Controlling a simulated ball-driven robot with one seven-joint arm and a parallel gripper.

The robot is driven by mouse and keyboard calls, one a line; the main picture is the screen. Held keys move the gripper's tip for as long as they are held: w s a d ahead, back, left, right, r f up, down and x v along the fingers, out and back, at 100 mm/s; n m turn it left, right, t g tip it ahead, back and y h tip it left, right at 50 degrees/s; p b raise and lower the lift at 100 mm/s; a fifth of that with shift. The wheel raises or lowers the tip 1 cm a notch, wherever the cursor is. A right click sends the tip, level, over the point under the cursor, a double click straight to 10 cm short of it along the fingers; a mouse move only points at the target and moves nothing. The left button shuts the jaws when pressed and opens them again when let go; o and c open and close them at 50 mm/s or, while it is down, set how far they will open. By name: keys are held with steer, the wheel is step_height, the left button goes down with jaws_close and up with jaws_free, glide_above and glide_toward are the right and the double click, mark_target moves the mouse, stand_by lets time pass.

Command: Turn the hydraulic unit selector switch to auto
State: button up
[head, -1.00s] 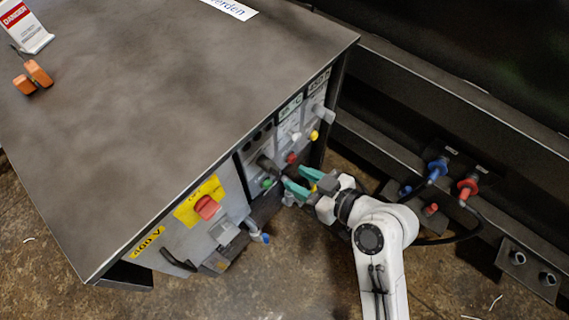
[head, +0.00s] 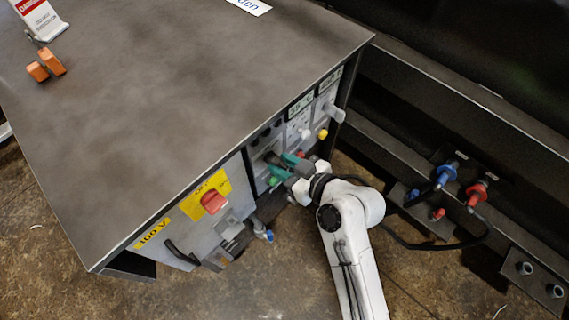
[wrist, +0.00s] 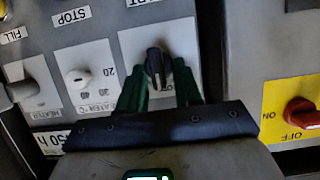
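A black selector knob (wrist: 155,62) sits on a light plate on the grey control panel, in the middle of the wrist view. It points roughly up in that picture. My gripper (wrist: 159,68) has its two green fingers on either side of the knob, with gaps between each finger and the knob. It is open. In the head view my gripper (head: 285,165) is at the front of the cabinet, near the dark knob, and partly hides that area.
A red rotary switch (head: 213,202) on a yellow plate stands left of the gripper, also at the right of the wrist view (wrist: 301,113). A white temperature dial (wrist: 78,78) is beside the knob. Blue and red hose couplings (head: 446,174) are at right.

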steer(key=c, duration=0.4)
steer(key=m, duration=0.1)
steer(key=m+g+y, duration=0.1)
steer(key=m, duration=0.1)
steer(key=shift+w+d+f+g+y+p, duration=0.1)
steer(key=shift+w+d+g+y+p, duration=0.2)
steer(key=shift+g, duration=0.1)
steer(key=shift+w+f+m+g+y, duration=0.15)
steer(key=shift+m+g+y, duration=0.45)
steer(key=shift+m, duration=0.9)
steer(key=o, duration=0.7)
steer(key=shift+d, duration=0.1)
steer(key=shift+c, duration=0.2)
